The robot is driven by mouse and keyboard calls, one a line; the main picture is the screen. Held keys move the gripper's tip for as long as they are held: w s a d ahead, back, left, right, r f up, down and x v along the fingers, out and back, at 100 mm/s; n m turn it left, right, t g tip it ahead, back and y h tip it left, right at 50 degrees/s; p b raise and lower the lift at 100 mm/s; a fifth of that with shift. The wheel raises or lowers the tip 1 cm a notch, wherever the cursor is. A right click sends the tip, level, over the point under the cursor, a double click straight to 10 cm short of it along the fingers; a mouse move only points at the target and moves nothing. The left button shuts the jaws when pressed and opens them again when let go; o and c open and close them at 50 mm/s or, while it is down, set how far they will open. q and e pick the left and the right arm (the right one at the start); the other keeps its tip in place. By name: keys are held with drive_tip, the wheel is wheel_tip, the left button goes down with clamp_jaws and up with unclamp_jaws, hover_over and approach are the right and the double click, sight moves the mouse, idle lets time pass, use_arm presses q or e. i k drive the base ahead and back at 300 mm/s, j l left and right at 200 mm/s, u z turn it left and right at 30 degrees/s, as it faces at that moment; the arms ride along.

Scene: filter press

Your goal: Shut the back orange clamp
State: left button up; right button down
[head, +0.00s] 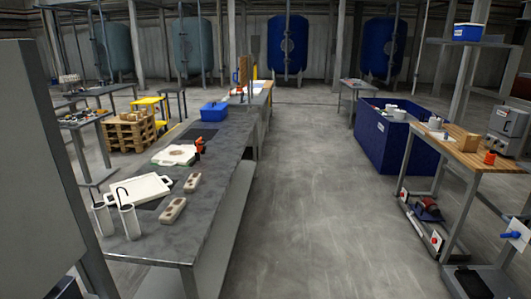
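An orange clamp (199,147) stands at the right edge of a white filter plate (173,155) on the long grey bench (225,165). It looks upright, but it is too small to tell whether it is open or shut. I can make out only this one clamp on the plate. A second white plate with handles (137,189) lies nearer on the same bench. Neither of my grippers shows in the head view.
Two pale blocks (193,182) (173,210) and two white cylinders (130,222) (103,218) stand near the bench's front. A blue box (214,112) sits farther back. A tall grey panel (40,170) blocks the left. The floor (310,190) right of the bench is clear.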

sight(198, 143)
drive_tip(key=i+l+u, duration=0.3)
drive_tip(key=i, duration=0.25)
drive_tip(key=i+l+u, duration=0.2)
drive_tip(key=i+u, duration=0.15)
drive_tip(key=i, duration=0.2)
drive_tip(key=i+l+u, duration=0.3)
drive_tip(key=i+l, duration=0.2)
drive_tip(key=i+l+z, duration=0.25)
drive_tip(key=i+z, duration=0.15)
drive_tip(key=i, duration=0.3)
drive_tip(key=i+z, duration=0.45)
drive_tip(key=i, duration=0.3)
